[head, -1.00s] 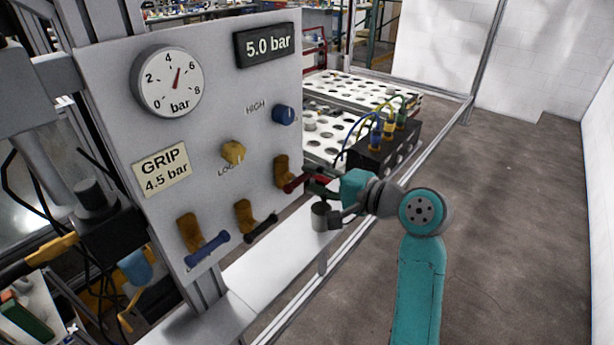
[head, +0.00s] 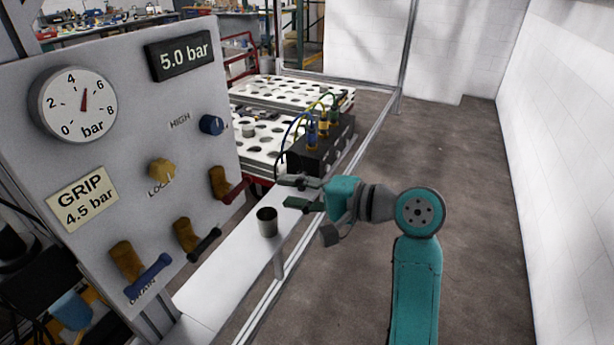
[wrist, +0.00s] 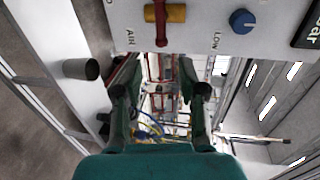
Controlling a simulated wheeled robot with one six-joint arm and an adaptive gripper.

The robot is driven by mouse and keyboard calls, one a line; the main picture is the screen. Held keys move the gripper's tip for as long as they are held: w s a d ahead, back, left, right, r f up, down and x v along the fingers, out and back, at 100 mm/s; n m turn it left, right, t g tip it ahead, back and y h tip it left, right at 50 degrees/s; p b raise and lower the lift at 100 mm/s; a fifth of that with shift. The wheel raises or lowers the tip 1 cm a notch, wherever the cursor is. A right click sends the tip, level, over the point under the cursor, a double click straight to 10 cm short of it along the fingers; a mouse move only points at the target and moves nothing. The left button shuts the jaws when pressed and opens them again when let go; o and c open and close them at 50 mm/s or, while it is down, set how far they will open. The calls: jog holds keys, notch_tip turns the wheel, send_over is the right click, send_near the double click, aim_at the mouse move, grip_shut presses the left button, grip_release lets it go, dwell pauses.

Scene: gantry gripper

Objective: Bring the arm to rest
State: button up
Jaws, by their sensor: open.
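My gripper (head: 288,194) is open and empty, with its fingers pointing left toward the panel in the head view. It stands to the right of the red valve handle (head: 233,193), with a gap between them. In the wrist view the two fingers of my gripper (wrist: 162,92) are spread apart with nothing held between them. The red handle also shows there on its brass valve (wrist: 174,13), above the fingers in the picture.
The panel (head: 110,190) carries a gauge, knobs and blue and black valve handles. A grey cup (head: 267,224) stands on the white ledge (head: 225,278) near my gripper. A black box (head: 305,162) with cables lies behind it. Open floor (head: 470,220) is at the right.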

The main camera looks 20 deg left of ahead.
jog(key=s+d+f+m+t+h, duration=0.2)
jog(key=s+d+f+t+h, duration=0.1)
jog(key=d+f, duration=0.55)
jog(key=s+d+f+m+t+h, duration=0.2)
jog(key=s+d+f+t, duration=0.3)
jog(key=f, duration=0.7)
jog(key=s+d+f+m+t+h, duration=0.1)
jog(key=d+f+t+h, duration=0.15)
jog(key=d+f, duration=0.65)
jog(key=s+d+f+n+t+h, duration=0.1)
jog(key=s+d+f+h, duration=0.15)
jog(key=s+d, duration=0.45)
jog(key=s+d+f+t+h, duration=0.1)
jog(key=s+d+f+h, duration=0.2)
jog(key=s, duration=0.6)
jog(key=s+d+r+n+h, duration=0.1)
jog(key=s+d+r+n, duration=0.1)
jog(key=s+r, duration=0.3)
jog(key=s+d+r+n+t+h, duration=0.1)
jog(key=s+d+r+n, duration=0.2)
jog(key=s, duration=0.7)
jog(key=shift+s+d+r+h, duration=0.4)
jog(key=shift+d+r, duration=0.05)
jog(key=shift+r, duration=0.5)
